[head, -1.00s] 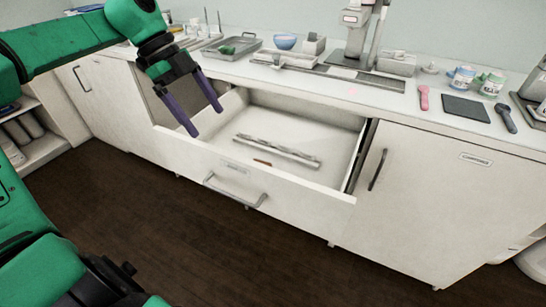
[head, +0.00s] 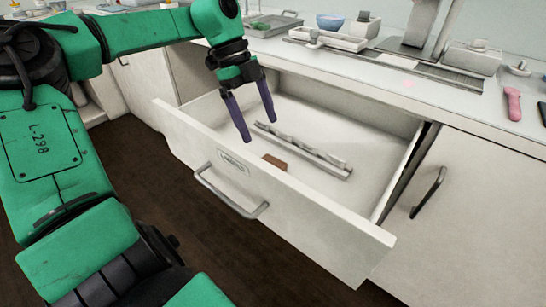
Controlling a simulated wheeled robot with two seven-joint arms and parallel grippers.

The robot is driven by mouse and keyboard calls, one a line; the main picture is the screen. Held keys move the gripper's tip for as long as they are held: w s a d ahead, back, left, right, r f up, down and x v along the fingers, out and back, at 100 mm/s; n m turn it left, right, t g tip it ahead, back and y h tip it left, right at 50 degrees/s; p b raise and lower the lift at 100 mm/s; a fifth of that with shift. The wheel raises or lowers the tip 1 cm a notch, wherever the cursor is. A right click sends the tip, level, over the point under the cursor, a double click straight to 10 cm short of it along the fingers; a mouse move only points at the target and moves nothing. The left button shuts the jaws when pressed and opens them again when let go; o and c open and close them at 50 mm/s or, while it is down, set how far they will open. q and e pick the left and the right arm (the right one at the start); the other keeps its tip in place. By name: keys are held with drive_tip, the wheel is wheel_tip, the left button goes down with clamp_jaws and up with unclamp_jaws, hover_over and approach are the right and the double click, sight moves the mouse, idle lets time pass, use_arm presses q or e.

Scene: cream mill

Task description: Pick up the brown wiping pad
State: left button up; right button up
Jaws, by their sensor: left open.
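The brown wiping pad (head: 275,162) lies flat in the open drawer (head: 345,205), close to the inner side of its front panel. It is a small brown block, and its lower edge is partly cut off by the drawer front. My left gripper (head: 258,124) hangs over the drawer, up and to the left of the pad. Its two purple fingers point down and are apart, with nothing between them. My right gripper is not in view.
A long grey metal rail (head: 302,150) lies in the drawer just behind the pad. The drawer's handle (head: 230,193) sticks out in front. The counter (head: 450,92) above carries a white tray (head: 327,38), a blue bowl (head: 330,21) and a pink tool (head: 512,103). The drawer's right part is empty.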

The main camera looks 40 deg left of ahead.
sight(269, 159)
use_arm(q)
drive_tip(key=x, duration=0.3)
drive_tip(key=b+x, duration=0.1)
drive_tip(key=x, duration=0.2)
drive_tip(key=b+x, duration=0.1)
drive_tip(key=x, duration=0.3)
drive_tip(key=shift+s+a+f, duration=0.15)
drive_tip(key=shift+a+f, duration=0.05)
drive_tip(key=shift+r, duration=0.1)
drive_tip(key=c, duration=1.4)
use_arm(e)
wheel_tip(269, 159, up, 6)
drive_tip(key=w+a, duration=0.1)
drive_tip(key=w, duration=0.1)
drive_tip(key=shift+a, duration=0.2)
